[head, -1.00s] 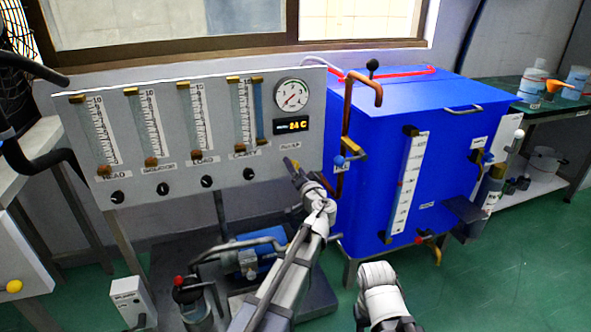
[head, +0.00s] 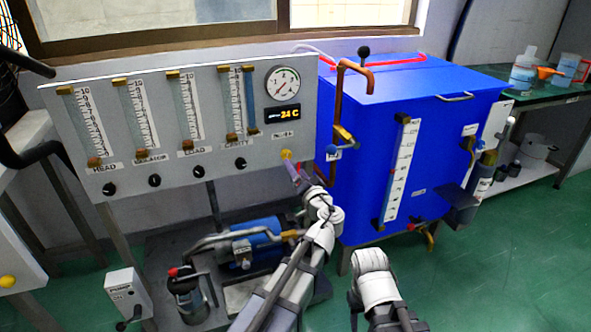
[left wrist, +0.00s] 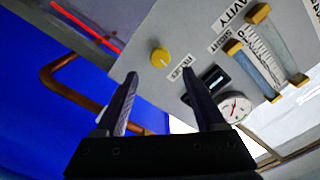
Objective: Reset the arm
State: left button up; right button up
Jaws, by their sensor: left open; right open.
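My left gripper (head: 297,172) is open and empty in front of the lower right corner of the grey gauge panel (head: 215,150). A yellow knob (head: 286,154) sits on that corner, just above the fingertips. In the left wrist view the knob (left wrist: 160,57) lies beyond the two spread dark fingers (left wrist: 157,85), with a visible gap between knob and fingers. Of my right arm, only pale links (head: 375,280) show at the bottom of the head view. I cannot make out its gripper.
A blue tank (head: 375,120) with a copper pipe (head: 343,95) stands close to the right of my left gripper. A pump (head: 250,245) and a small grey box (head: 130,295) stand below the panel. Open green floor (head: 510,265) lies at the right.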

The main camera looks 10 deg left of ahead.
pick_arm(q)
jog(key=shift+s, duration=0.1)
jog(key=s+d+f+n+g+h+p, duration=0.1)
jog(key=s+f+n+g+h+p, duration=0.2)
jog(key=s+f+g, duration=0.7)
jog(key=s+d+f+m+g+h+p, duration=0.25)
jog(key=s+d, duration=0.35)
jog(key=s, duration=0.4)
jog(key=s+d+f+m+g+h+p, duration=0.25)
jog(key=s+d, duration=0.25)
jog(key=s, duration=0.4)
notch_tip(320, 180, up, 37)
jog(key=p, duration=3.6)
jog(key=shift+n+h, duration=0.3)
jog(key=shift+h, duration=0.1)
